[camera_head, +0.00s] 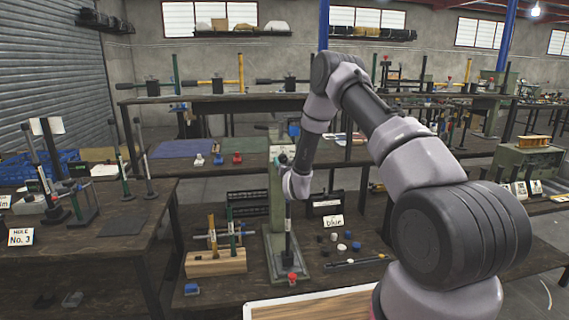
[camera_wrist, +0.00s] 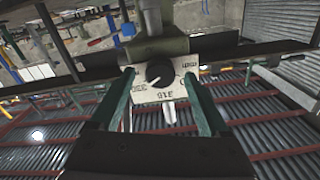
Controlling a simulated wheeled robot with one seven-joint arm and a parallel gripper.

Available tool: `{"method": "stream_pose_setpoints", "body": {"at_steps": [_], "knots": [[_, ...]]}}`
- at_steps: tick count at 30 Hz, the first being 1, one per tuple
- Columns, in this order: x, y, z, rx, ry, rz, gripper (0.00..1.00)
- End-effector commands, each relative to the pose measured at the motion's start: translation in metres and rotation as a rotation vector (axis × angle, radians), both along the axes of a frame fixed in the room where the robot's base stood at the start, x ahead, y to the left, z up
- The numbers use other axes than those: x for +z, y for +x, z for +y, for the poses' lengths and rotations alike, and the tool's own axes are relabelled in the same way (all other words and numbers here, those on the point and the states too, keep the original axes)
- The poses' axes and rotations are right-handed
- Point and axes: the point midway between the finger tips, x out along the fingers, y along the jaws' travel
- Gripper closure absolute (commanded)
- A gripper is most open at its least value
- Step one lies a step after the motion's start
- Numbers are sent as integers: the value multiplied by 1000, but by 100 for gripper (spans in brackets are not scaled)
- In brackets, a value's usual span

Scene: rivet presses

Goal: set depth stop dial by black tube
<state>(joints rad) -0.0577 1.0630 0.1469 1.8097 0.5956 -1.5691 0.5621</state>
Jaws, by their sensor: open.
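In the wrist view, a round black dial knob (camera_wrist: 159,74) sits on a white plate (camera_wrist: 147,95) with printed marks, which appear upside down; one reads 316. A pale pointer line on the knob points to the lower left. My gripper (camera_wrist: 158,82) is open, its two green fingers on either side of the knob; I cannot tell whether they touch it. My arm hides part of the press, and the gripper is not clear there.
A wooden block (camera_head: 216,263) holding upright green and yellow tubes stands left of the press. Small loose caps (camera_head: 342,247) and a sign (camera_head: 333,222) lie to its right. Another bench (camera_head: 80,250) with tools is at left.

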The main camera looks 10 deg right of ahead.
Motion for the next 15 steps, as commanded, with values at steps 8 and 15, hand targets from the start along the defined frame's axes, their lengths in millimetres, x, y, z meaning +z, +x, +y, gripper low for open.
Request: {"method": "stream_pose_setpoints", "body": {"at_steps": [8, 15], "knots": [[0, 9, 0, -1, -1, 1, 20], [0, 9, 0, 0, 0, 1, 63]]}}
